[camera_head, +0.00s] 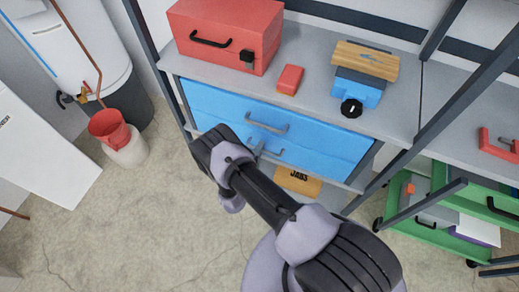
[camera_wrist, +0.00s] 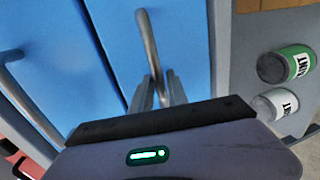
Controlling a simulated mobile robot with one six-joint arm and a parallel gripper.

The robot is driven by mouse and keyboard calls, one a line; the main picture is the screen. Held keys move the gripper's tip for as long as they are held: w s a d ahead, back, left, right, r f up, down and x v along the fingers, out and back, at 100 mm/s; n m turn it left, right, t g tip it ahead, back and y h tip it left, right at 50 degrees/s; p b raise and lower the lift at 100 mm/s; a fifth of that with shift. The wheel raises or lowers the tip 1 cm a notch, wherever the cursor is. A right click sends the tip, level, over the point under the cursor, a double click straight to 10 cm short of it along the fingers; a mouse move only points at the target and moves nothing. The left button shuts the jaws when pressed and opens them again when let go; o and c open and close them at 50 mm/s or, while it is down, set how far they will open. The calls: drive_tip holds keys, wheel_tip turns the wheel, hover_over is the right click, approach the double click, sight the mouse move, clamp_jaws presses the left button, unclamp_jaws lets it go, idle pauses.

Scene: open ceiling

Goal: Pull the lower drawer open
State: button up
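The blue drawer unit sits under the grey shelf, with an upper drawer (camera_head: 215,103) and a lower drawer (camera_head: 325,162). Both fronts look about flush in the head view. The upper drawer's grey handle (camera_head: 267,124) is clear; it also shows at the left of the wrist view (camera_wrist: 30,98). The lower drawer's grey handle (camera_wrist: 149,45) runs down between the fingers of my gripper (camera_wrist: 160,88). The fingers are close together, one on each side of the bar, and look shut on it.
A red toolbox (camera_head: 226,33), a small red box (camera_head: 290,79) and a blue tool (camera_head: 358,86) stand on the shelf above. A green cart (camera_head: 410,232) stands right. Floor before the unit is clear.

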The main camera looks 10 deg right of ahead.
clamp_jaws()
drive_tip(key=shift+s, duration=0.1)
idle(1.2)
